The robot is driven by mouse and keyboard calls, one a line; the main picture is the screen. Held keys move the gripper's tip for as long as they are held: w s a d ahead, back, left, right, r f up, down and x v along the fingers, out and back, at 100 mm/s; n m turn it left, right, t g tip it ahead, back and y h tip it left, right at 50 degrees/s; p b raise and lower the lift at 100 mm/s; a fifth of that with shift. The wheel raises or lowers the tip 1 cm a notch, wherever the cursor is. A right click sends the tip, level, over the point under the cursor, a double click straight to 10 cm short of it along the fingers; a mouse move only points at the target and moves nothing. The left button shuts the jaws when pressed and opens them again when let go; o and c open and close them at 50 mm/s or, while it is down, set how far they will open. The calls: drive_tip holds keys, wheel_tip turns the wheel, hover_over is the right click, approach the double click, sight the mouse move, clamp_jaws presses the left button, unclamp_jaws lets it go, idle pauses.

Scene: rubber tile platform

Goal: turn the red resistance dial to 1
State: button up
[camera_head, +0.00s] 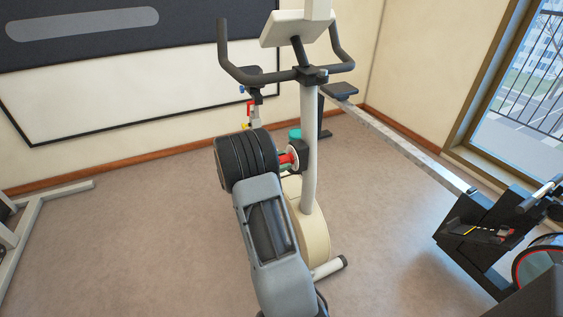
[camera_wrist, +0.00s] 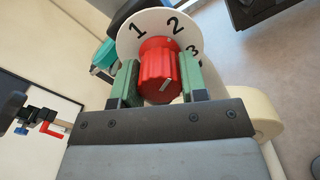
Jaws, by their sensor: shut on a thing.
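The red resistance dial (camera_wrist: 157,62) sits on a white round plate (camera_wrist: 150,22) with black numbers; 1, 2 and 3 show in the wrist view. A short white mark on the dial's face slants up and right, roughly toward the 2 and 3 side; its exact setting is hard to read. My gripper (camera_wrist: 160,82) is shut on the dial, with a green pad on each side. In the head view the dial (camera_head: 287,158) shows on the exercise bike's post (camera_head: 310,150), and my arm hides most of the gripper.
The bike's handlebars (camera_head: 228,60) and console (camera_head: 295,27) rise above the dial. A rowing machine (camera_head: 490,235) stands at the right, its rail running back toward the wall. The floor at left is mostly clear.

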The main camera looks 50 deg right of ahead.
drive_tip(key=shift+r+n+p, duration=0.15)
drive_tip(key=shift+n+p, duration=0.15)
drive_tip(key=shift+p, duration=0.15)
drive_tip(key=shift+r+n+p, duration=0.15)
drive_tip(key=shift+n+p, duration=0.35)
drive_tip(key=shift+p, duration=0.3)
drive_tip(key=n+p, duration=0.2)
drive_tip(key=p, duration=0.1)
drive_tip(key=shift+n, duration=0.3)
drive_tip(key=n+p, duration=0.3)
drive_tip(key=p, duration=0.1)
drive_tip(key=shift+n, duration=0.3)
drive_tip(key=shift+n+p, duration=1.5)
drive_tip(key=shift+n, duration=0.6)
drive_tip(key=shift+f, duration=0.2)
drive_tip(key=o, duration=0.9)
